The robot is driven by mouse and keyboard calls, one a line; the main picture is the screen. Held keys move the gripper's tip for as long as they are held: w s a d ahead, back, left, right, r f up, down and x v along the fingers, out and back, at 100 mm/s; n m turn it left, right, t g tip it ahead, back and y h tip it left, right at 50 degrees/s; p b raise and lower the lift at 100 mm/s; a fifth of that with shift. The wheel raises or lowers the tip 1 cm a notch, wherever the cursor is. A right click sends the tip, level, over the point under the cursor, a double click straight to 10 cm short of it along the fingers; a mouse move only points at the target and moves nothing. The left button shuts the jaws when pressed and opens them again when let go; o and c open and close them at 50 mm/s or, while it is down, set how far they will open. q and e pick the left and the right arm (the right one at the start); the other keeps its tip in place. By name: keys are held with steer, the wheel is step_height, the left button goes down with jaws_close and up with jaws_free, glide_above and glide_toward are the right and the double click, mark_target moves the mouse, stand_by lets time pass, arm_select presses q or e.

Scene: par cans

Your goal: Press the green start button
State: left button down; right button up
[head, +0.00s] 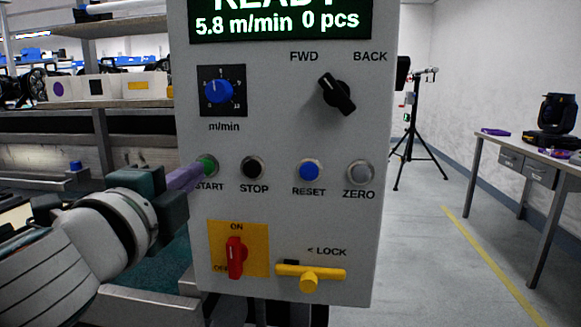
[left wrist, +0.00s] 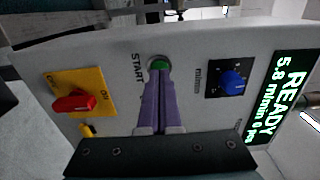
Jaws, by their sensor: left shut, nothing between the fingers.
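The green start button (head: 208,165) is at the left end of a row of buttons on a grey control panel (head: 280,130). My left gripper (head: 196,172) is shut and empty, with its purple fingers pointing at the button. In the left wrist view the fingertips (left wrist: 161,74) lie just below the green button (left wrist: 159,64) and overlap its lower edge. I cannot tell whether they touch it. The display (head: 281,18) reads READY, 5.8 m/min, 0 pcs. My right gripper is not in view.
The black STOP button (head: 252,167), blue RESET button (head: 309,170) and grey ZERO button (head: 360,173) sit to the right. The red switch (head: 235,258) and yellow lock handle (head: 310,275) stick out below. A blue speed knob (head: 219,90) is above. Open floor lies right of the panel.

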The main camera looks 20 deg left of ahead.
arm_select(q)
steer(key=shift+w+a, duration=0.1)
steer(key=shift+w, duration=0.45)
steer(key=shift+w+a+f, duration=0.25)
steer(key=shift+w+f, duration=0.1)
